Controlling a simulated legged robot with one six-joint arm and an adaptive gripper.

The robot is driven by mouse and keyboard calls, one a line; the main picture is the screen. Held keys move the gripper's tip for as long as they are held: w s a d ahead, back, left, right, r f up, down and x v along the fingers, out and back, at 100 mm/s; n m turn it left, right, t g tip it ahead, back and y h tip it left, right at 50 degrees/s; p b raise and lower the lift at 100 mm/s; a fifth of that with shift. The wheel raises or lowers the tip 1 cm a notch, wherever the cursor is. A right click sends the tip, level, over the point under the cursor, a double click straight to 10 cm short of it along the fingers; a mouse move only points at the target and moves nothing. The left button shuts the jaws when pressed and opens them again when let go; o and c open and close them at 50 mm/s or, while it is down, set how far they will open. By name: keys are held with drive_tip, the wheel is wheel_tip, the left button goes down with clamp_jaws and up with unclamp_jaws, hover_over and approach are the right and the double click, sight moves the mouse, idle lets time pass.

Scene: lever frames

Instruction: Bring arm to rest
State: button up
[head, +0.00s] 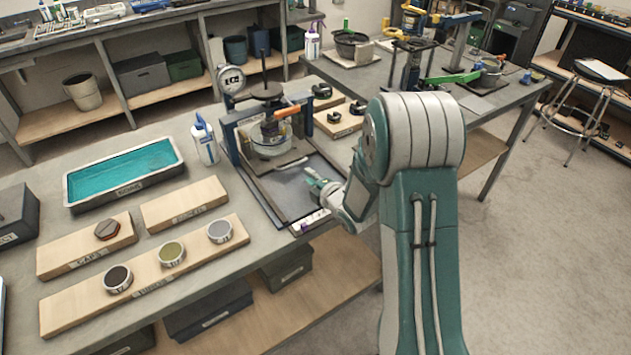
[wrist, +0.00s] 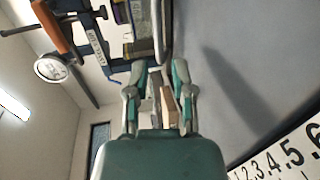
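My arm (head: 418,200) rises from the lower right of the head view and bends down to the left at a large elbow. My gripper (head: 312,177) is over the near part of a dark-framed press fixture (head: 274,195), and points left. In the wrist view my gripper (wrist: 161,75) shows two fingers with a gap between them and nothing held. Brown and grey background shapes show through the gap. I cannot tell from these frames how high the fingertips are above the plate of the fixture.
The press has a round dial (head: 231,79), an orange-handled lever (head: 287,113) and a glass dish (head: 269,144). Open floor (head: 560,230) lies right; a stool (head: 590,100) stands beyond.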

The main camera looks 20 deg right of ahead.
drive_tip(key=shift+v, duration=1.35)
drive_tip(key=s+d+r+m+g+h, duration=0.2)
drive_tip(key=s+r+m+g+h, duration=0.3)
drive_tip(key=s+r+m, duration=0.65)
drive_tip(key=s+a+r+m+g, duration=0.2)
drive_tip(key=s+m, duration=0.3)
drive_tip(key=s, duration=0.5)
drive_tip(key=s+a+r+m+g, duration=0.1)
drive_tip(key=s+r+m, duration=0.3)
drive_tip(key=s, duration=0.6)
drive_tip(key=shift+a+r+m+g, duration=0.3)
drive_tip(key=shift+a+m+g, duration=0.1)
drive_tip(key=shift+m+g, duration=0.2)
